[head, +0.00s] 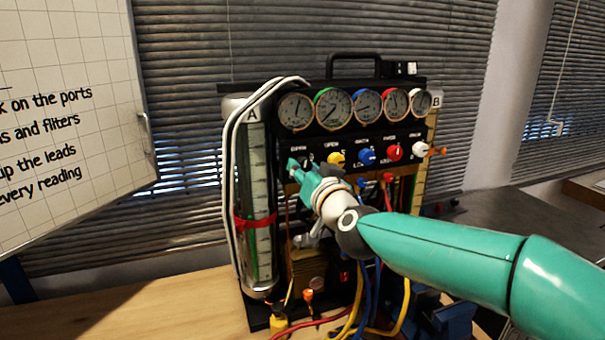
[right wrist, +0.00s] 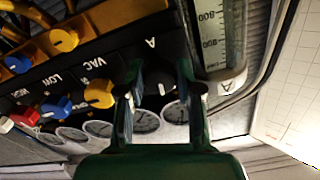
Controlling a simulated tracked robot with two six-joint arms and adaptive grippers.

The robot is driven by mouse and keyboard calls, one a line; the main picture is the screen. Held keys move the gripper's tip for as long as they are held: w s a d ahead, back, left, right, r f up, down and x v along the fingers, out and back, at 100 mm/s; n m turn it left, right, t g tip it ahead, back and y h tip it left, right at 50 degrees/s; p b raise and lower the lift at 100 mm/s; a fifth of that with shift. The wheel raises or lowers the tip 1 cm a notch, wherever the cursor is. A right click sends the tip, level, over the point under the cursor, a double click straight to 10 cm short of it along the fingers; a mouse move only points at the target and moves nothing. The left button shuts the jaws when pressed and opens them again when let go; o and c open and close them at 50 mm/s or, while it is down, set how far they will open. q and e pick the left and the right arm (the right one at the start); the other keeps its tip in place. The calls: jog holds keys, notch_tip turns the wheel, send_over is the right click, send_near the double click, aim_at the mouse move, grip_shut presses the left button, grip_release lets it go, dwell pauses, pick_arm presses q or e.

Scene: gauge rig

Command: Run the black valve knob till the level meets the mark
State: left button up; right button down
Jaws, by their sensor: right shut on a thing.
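The black valve knob (right wrist: 158,79) sits at the A end of the knob row on the rig's panel. My right gripper (head: 299,165) is at that end of the panel and mostly hides the knob in the head view. In the right wrist view my right gripper (right wrist: 157,95) has a finger on each side of the knob and is shut on it. Tube A (head: 260,190) stands upright at the rig's left, with a scale and a red band (head: 257,221) around it. My left gripper is not in view.
Yellow (head: 336,158), blue (head: 366,156), red (head: 393,152) and white (head: 420,148) knobs continue the row, below several round gauges (head: 333,108). Tube B stands at the right end. White hoses loop beside tube A. Coloured leads hang below the panel. The wooden bench (head: 130,308) is clear at left.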

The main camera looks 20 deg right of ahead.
jog(key=shift+m+b, duration=2.65)
jog(key=shift+m, duration=5.55)
jog(key=shift+a+f, duration=0.1)
jog(key=c, duration=0.8)
grip_release()
jog(key=shift+o, duration=0.2)
jog(key=shift+r, duration=0.2)
jog(key=s, duration=1.2)
jog(key=shift+d, duration=0.25)
